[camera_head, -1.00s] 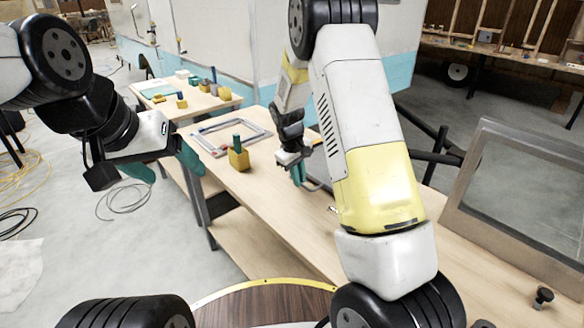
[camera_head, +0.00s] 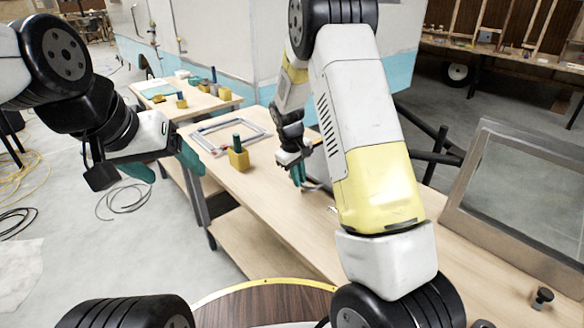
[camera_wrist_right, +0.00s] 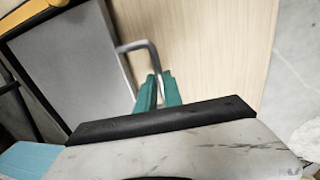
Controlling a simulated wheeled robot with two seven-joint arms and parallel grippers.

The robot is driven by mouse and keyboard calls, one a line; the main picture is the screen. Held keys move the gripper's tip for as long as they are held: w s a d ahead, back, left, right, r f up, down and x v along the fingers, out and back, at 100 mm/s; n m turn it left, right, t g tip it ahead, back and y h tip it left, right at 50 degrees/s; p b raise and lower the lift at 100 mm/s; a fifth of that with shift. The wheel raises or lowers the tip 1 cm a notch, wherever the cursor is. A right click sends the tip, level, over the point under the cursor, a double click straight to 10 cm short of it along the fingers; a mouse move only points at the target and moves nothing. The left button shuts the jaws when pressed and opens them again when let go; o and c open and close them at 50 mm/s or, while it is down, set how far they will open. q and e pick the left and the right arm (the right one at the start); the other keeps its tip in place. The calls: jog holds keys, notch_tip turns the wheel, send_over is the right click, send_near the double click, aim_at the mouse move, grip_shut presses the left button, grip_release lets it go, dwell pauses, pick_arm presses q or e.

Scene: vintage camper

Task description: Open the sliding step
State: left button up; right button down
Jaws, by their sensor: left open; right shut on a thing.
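The sliding step shows in the right wrist view as a flat grey panel (camera_wrist_right: 75,62) with a bent metal handle (camera_wrist_right: 151,52) at its edge. My right gripper (camera_wrist_right: 158,90) is shut on this handle, its teal fingers at the handle's end. In the head view, my right gripper (camera_head: 299,178) is low over the workbench, and my right arm hides most of the step. My left gripper (camera_head: 170,163) is open and empty, in the air left of the workbench.
The wooden workbench (camera_head: 270,220) carries a grey frame (camera_head: 232,127) and a yellow block with a green handle (camera_head: 238,158). A large framed window (camera_head: 520,190) stands at the right. A second table (camera_head: 190,103) with small tools is behind. Cables (camera_head: 122,202) lie on the floor.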

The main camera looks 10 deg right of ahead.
dwell(0.3)
jog(key=s+a, duration=0.2)
jog(key=a, duration=0.1)
jog(key=s+a, duration=0.2)
jog(key=a, duration=0.2)
jog(key=s+a, duration=0.3)
jog(key=shift+a, duration=0.3)
jog(key=shift+w, duration=0.1)
jog(key=c, duration=1.5)
grip_release()
jog(key=shift+d, duration=0.1)
jog(key=shift+r, duration=0.1)
jog(key=r, duration=0.2)
jog(key=a+r, duration=0.1)
jog(key=r, duration=0.2)
jog(key=s+r, duration=0.1)
jog(key=r, duration=0.1)
jog(key=shift+a+r, duration=0.15)
jog(key=shift+r, duration=0.1)
